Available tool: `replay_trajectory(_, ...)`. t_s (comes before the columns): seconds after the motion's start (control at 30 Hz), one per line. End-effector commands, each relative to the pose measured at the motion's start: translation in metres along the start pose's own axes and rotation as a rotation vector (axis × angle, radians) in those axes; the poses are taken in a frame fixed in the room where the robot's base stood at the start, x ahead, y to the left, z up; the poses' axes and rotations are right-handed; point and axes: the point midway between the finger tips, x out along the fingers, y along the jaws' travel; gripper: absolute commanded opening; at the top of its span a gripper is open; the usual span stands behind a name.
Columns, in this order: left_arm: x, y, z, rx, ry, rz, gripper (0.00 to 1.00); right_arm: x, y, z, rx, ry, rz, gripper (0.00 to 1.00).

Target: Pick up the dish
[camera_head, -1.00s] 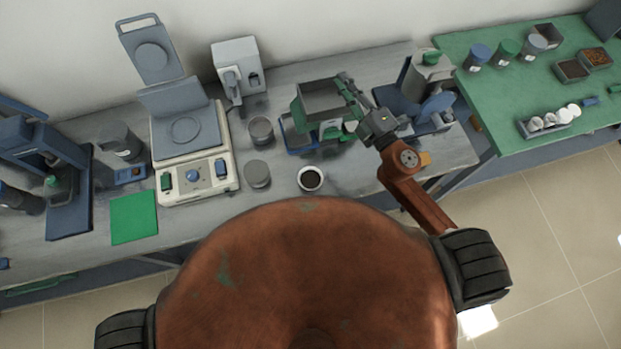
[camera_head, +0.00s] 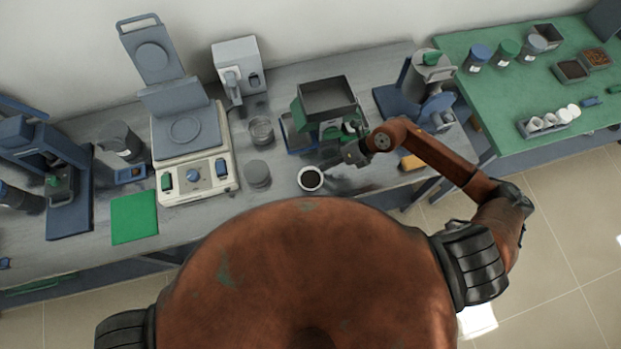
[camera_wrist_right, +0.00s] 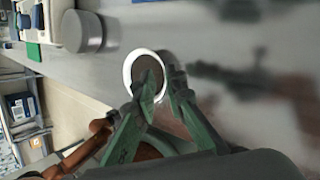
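The dish (camera_head: 311,189) is a small white round bowl with dark contents, upright on the grey bench. It also shows in the right wrist view (camera_wrist_right: 128,72). My right gripper (camera_head: 343,160) is just right of and behind the dish, low over the bench. In the wrist view its green fingers (camera_wrist_right: 162,80) are parted with nothing held between them. One fingertip overlaps the dish and the other lies beside its right edge; I cannot tell if they touch it. My left gripper is out of view.
A grey lidded container (camera_head: 257,173) stands left of the dish, with a clear jar (camera_head: 261,131) behind. A device with a grey tray on top (camera_head: 327,97) stands behind the gripper. A scale-like instrument (camera_head: 190,160) is further left. The bench in front of the dish is clear.

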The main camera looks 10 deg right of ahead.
Motion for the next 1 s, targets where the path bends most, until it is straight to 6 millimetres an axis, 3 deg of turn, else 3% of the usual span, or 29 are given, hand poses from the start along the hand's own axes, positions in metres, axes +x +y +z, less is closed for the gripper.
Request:
replay_trajectory(0.33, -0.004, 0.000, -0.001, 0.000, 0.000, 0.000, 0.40, 0.044, 0.001, 0.000, 0.001, -0.001, 0.003, 0.11)
replay_trajectory(0.57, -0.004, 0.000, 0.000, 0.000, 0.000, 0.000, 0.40, 0.046, 0.001, -0.001, 0.000, -0.001, 0.003, 0.11)
replay_trajectory(0.77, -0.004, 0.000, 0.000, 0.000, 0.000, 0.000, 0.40, 0.046, 0.001, -0.001, 0.000, -0.001, 0.003, 0.00)
replay_trajectory(1.0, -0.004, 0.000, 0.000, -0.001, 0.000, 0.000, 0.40, 0.046, 0.000, -0.001, 0.000, -0.001, 0.002, 0.00)
